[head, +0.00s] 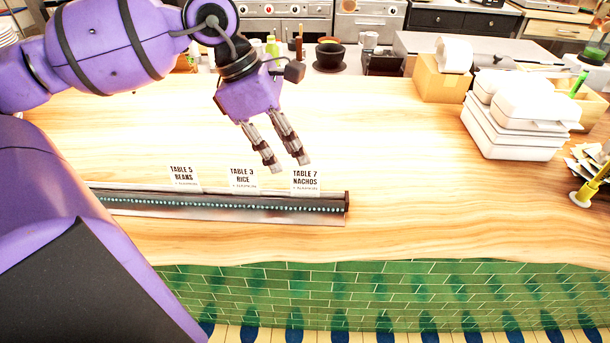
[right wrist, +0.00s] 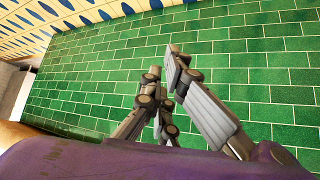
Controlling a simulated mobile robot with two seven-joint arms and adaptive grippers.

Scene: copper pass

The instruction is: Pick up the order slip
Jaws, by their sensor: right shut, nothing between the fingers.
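Three white order slips stand in a dark metal rail (head: 225,205) on the wooden counter in the head view. They read "Table 5 Beans" (head: 184,179), "Table 3 Rice" (head: 242,180) and "Table 7 Nachos" (head: 305,181). My left gripper (head: 287,164) points down just behind and above the Nachos slip, its fingers apart and nothing seen between them. Whether a fingertip touches a slip cannot be told. My right gripper (right wrist: 166,68) is shut and empty, in front of a green tiled wall in the right wrist view. It does not show in the head view.
White takeaway boxes (head: 515,120) are stacked at the right, with a cardboard box (head: 440,83) holding a paper roll behind them. A spike with papers (head: 583,192) stands at the right edge. The counter (head: 400,180) right of the rail is clear.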

